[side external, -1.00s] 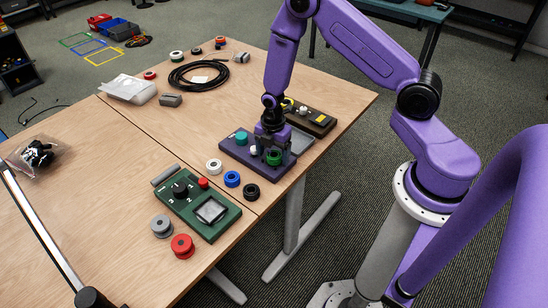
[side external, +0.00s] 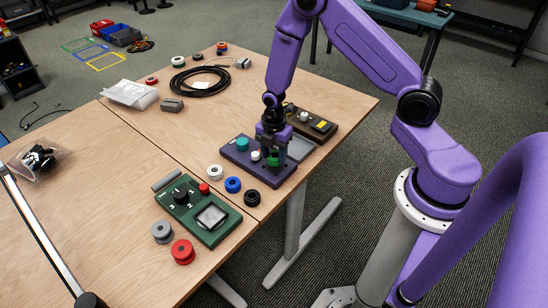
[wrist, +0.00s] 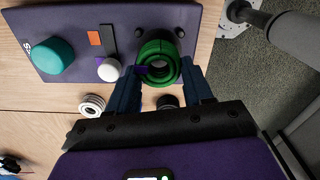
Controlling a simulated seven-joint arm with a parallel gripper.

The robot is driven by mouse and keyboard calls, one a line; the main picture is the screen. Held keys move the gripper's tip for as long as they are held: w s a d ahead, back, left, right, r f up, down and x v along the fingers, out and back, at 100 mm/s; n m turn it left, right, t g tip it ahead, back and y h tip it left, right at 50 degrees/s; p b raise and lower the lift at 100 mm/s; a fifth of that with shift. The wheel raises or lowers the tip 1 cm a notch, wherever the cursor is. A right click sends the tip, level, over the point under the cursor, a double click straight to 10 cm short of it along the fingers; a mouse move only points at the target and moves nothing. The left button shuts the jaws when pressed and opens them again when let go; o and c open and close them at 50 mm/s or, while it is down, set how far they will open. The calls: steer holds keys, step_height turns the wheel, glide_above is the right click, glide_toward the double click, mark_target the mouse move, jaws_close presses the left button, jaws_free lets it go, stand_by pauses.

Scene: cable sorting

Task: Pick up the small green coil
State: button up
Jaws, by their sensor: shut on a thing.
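The small green coil (wrist: 157,62) is a ring with a dark open middle. It sits between the two fingers of my gripper (wrist: 160,76) in the wrist view, and the gripper is shut on it. In the side view the green coil (side external: 273,162) shows at the tips of my gripper (side external: 272,154), partly covered by the fingers. It is over the front right part of a dark purple control box (side external: 240,158). I cannot tell whether the coil touches the box top.
The box carries a teal knob (side external: 242,144) and a white knob (wrist: 109,69) close to the left finger. White (side external: 214,171), blue (side external: 233,184) and black (side external: 252,197) coils lie in front. A green control box (side external: 208,216) stands left; a dark box (side external: 312,124) stands behind.

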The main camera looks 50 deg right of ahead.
steer(key=s+r, duration=1)
steer(key=s, duration=0.4)
steer(key=shift+a+r, duration=0.2)
steer(key=shift+r, duration=0.2)
